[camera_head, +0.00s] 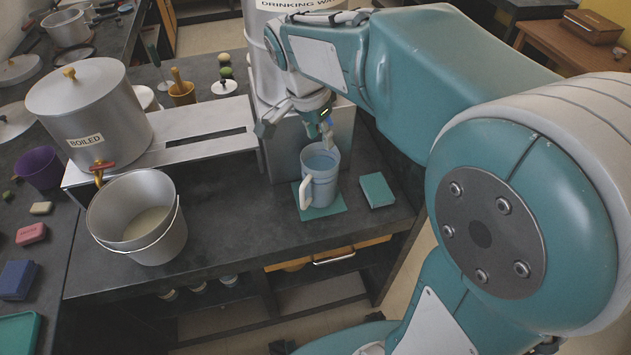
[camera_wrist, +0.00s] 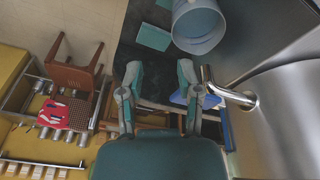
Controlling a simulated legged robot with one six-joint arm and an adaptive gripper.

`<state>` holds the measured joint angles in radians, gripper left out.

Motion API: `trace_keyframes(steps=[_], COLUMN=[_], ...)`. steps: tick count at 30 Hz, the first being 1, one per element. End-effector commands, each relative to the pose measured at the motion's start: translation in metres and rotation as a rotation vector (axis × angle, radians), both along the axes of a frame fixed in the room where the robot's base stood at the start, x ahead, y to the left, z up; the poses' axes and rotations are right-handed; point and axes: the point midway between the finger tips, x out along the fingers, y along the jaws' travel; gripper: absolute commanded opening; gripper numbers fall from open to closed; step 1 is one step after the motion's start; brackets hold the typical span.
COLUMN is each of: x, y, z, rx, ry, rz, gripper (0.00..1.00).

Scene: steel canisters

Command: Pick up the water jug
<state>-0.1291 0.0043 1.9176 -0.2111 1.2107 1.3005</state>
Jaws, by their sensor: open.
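The water jug is a light blue jug (camera_head: 322,188) with a pale handle on its left side. It stands upright on a teal mat (camera_head: 334,210) near the front of the dark counter. In the wrist view the jug (camera_wrist: 198,42) shows at the top, beyond the fingertips and to their right. My gripper (camera_head: 297,132) is open and empty, above and a little behind the jug, apart from it. In the wrist view my gripper's two fingers (camera_wrist: 160,72) are spread with nothing between them.
A large steel drinking-water canister (camera_head: 262,55) stands behind; its tap (camera_wrist: 232,96) juts close to my right finger in the wrist view. A teal block (camera_head: 377,190) lies right of the jug. A steel bucket (camera_head: 168,240) and a "BOILED" pot (camera_head: 105,115) stand left. Counter between bucket and jug is clear.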

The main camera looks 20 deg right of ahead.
Motion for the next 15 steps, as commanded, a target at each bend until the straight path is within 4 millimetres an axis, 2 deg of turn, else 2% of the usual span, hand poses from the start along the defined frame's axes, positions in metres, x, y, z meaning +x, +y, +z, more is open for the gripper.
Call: trace_keyframes(steps=[4, 15], x=[0.004, 0.053], y=[0.002, 0.014], z=[-0.014, -0.059], rx=[-0.02, -0.164], ry=[-0.01, -0.034], rz=[-0.205, -0.721], gripper=[0.45, 0.45])
